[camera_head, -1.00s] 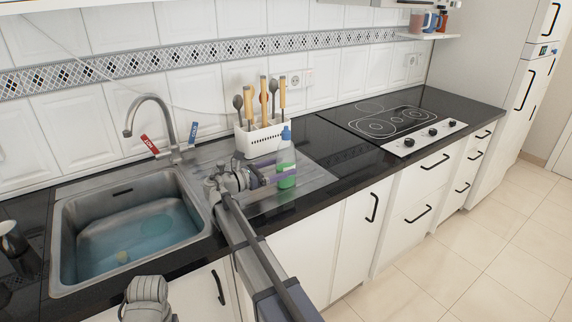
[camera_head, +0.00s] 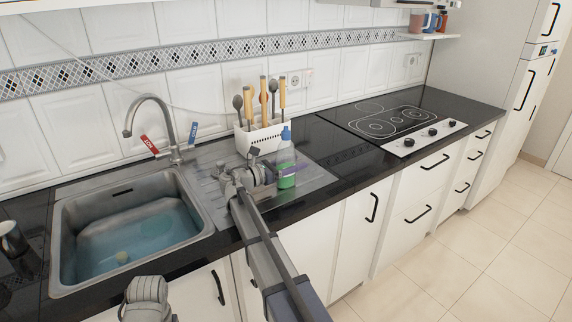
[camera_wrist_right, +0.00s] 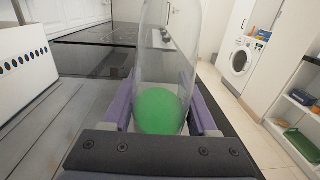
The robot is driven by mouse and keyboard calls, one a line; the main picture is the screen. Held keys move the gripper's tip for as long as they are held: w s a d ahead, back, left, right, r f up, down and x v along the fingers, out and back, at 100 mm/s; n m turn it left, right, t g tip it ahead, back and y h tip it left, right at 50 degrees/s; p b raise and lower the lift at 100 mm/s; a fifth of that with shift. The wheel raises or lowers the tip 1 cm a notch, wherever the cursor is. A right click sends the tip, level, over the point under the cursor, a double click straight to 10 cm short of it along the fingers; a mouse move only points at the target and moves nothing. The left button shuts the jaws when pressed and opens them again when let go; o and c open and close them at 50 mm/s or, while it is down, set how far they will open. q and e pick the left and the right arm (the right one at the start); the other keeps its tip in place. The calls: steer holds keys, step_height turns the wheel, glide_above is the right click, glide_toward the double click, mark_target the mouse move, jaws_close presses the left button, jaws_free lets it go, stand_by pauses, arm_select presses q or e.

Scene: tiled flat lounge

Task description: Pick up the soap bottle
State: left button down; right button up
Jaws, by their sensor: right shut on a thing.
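The soap bottle (camera_head: 286,157) is clear, with green liquid in its lower part and a blue cap. It stands upright on the steel drainboard (camera_head: 312,178), in front of the white utensil holder. My right gripper (camera_head: 279,170) is shut on the bottle low down. In the right wrist view the bottle (camera_wrist_right: 161,105) is between the two purple fingers of the gripper (camera_wrist_right: 163,112); its top is cut off by the frame.
A sink (camera_head: 128,235) holding water lies left of the drainboard, with a curved faucet (camera_head: 152,100) behind it. The utensil holder (camera_head: 262,137) stands close behind the bottle. A hob (camera_head: 390,122) lies to the right, with clear black counter before it.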

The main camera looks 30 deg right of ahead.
jaws_close()
steer(key=shift+r, duration=0.2)
stand_by(0.5)
step_height(320, 180, up, 10)
steer(key=p, duration=1)
steer(key=shift+f, duration=0.2)
